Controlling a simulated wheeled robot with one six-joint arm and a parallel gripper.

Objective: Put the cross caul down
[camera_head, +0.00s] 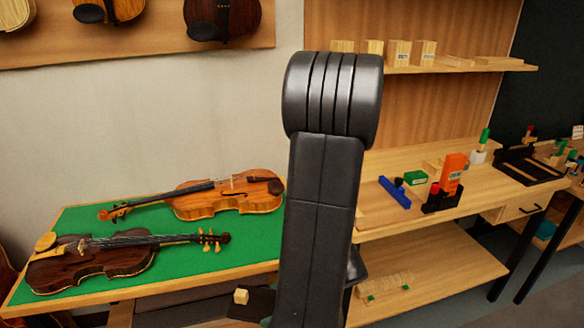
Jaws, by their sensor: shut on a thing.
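My own dark arm fills the middle of the head view and runs down past the bottom edge. I cannot make out a cross caul for certain. Two violins lie on the green bench mat (75,220): an orange-brown one (230,201) at the back and a dark brown one (95,262) at the front left.
A wall shelf (450,68) carries wooden blocks. Much of the green mat is bare.

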